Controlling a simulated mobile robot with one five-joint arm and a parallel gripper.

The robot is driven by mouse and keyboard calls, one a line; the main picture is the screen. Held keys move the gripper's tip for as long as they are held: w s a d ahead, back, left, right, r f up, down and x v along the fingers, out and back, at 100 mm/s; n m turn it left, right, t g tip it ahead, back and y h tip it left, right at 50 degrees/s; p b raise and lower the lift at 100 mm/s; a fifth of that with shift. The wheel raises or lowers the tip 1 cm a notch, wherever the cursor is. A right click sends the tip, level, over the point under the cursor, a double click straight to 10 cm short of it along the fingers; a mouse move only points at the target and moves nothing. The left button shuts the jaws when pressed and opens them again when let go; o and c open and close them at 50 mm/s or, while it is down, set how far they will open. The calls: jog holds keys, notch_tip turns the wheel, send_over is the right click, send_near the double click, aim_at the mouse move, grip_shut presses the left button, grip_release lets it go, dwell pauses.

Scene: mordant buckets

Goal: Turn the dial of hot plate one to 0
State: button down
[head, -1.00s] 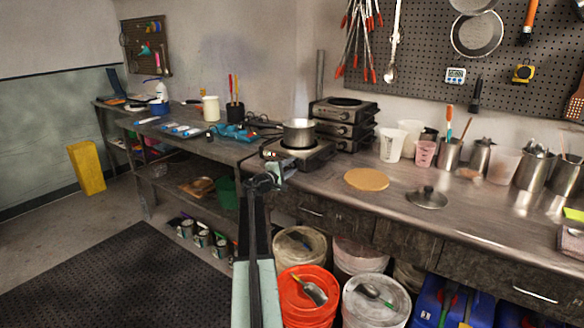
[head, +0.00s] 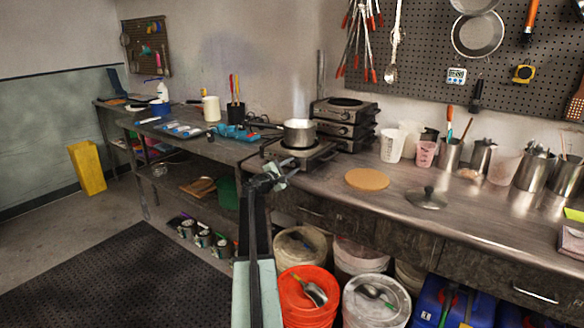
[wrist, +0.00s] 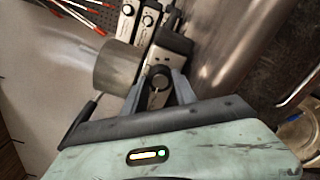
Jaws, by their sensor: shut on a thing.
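A hot plate (head: 318,153) with a metal pot (head: 299,132) on it stands on the counter, at the corner where two work surfaces meet. In the wrist view the pot (wrist: 118,68) is left of the fingers and the dark dial (wrist: 158,82) is between them. My gripper (wrist: 160,88) is shut on the dial at the front of the hot plate. In the head view my gripper (head: 284,166) is at the hot plate's front, and my wrist hides the dial there. I cannot read the dial's setting.
Stacked hot plates (head: 343,125) stand behind, to the right. A tan round board (head: 367,179) and a lid (head: 427,198) lie on the counter to the right. Several buckets, one of them orange (head: 306,300), stand below the counter edge. The floor mat (head: 120,285) is clear.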

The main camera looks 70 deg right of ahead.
jog(key=shift+w, duration=0.15)
jog(key=c, duration=1)
grip_release()
jog(key=shift+f, duration=0.1)
jog(key=v, duration=0.8)
jog(key=shift+w, duration=0.1)
